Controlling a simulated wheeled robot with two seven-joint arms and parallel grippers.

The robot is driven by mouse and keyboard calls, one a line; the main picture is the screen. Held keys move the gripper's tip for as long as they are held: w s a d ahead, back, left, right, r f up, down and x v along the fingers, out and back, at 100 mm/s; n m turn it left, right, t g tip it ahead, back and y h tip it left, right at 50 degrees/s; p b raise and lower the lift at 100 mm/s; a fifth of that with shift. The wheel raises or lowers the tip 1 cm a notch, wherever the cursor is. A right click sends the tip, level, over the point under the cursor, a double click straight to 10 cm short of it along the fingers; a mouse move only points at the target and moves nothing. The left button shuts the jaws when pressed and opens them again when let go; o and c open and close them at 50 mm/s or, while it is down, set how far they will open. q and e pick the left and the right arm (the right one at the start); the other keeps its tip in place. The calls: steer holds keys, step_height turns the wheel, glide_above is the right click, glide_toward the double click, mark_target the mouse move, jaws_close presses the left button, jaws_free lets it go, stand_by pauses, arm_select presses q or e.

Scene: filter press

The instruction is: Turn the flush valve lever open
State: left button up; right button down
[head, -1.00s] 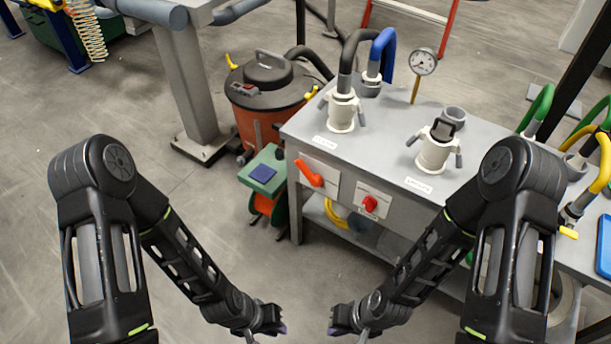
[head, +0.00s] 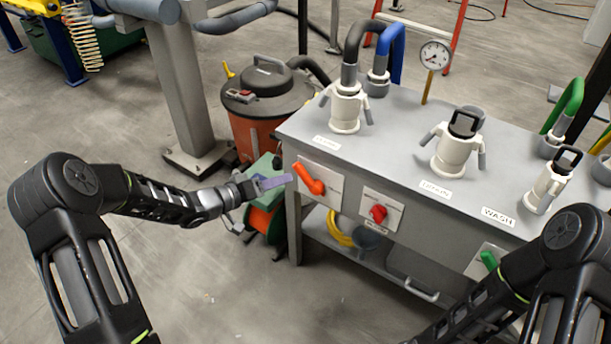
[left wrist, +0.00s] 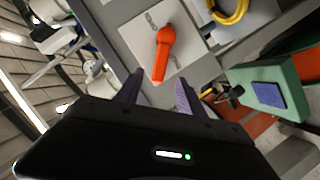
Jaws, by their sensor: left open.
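The orange lever (head: 308,178) sits on a pale plate at the left of the bench's front panel. In the head view its handle slants up and left from its round hub. My left gripper (head: 276,182) is open just left of it. The left wrist view shows the orange lever (left wrist: 161,58) with its free end pointing towards the open, empty left gripper (left wrist: 158,92), in line with the gap between the fingers. I cannot tell whether they touch. My right gripper is outside the head view.
A red knob (head: 379,214) and a green handle (head: 489,261) are further right on the panel. White couplings (head: 455,148) and a gauge (head: 435,55) stand on the bench top (head: 400,135). A green reel box (head: 263,168) and an orange vacuum (head: 266,95) stand left of the bench.

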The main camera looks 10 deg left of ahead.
mark_target(300, 175)
arm_select(q)
steer(key=shift+b+x, duration=0.65)
steer(key=shift+x, duration=3.3)
steer(key=shift+c, duration=0.2)
steer(key=shift+f, duration=0.1)
jaws_close()
